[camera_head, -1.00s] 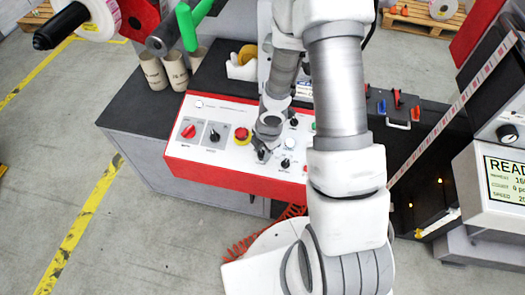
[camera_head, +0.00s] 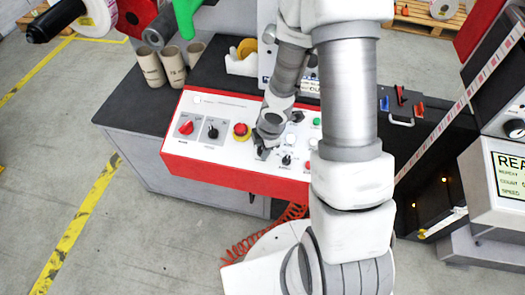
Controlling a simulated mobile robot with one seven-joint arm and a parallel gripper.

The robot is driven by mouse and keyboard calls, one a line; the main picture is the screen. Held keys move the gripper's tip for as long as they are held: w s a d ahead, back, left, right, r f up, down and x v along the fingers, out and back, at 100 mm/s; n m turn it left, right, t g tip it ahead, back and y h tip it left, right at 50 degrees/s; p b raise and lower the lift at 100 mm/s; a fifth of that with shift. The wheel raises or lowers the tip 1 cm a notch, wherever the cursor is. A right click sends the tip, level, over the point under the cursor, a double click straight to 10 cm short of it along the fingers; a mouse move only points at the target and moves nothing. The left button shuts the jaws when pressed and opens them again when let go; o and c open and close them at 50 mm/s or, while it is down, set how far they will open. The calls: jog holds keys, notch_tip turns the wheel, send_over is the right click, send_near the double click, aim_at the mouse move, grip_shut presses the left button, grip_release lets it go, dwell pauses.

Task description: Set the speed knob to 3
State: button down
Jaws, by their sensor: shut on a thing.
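The control panel (camera_head: 225,163) is white with a red edge and lies sloped on the machine's dark bench. My gripper (camera_head: 262,153) is low over the middle of the panel, pointing down, just right of the red emergency stop (camera_head: 241,131). Its jaws are shut on a small dark knob there, taken to be the speed knob. The gripper hides most of that knob, its pointer and its scale. Another black knob (camera_head: 287,160) sits to the right of the gripper, apart from it. The panel lettering is too small to read.
At the panel's left are a red switch (camera_head: 186,127) and a black switch (camera_head: 211,131). A white button (camera_head: 291,140) and a green button (camera_head: 316,121) lie right of my wrist. Cardboard cores (camera_head: 173,66) stand at the back left. A display unit (camera_head: 503,170) stands at the right.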

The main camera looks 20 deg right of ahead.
jog(key=shift+s+m+t+b, duration=0.1)
jog(key=shift+m+t+b, duration=0.4)
jog(key=shift+m+b, duration=1.35)
jog(key=shift+m, duration=0.35)
jog(key=c, duration=0.5)
grip_release()
jog(key=shift+c, duration=0.2)
jog(key=shift+p, duration=0.35)
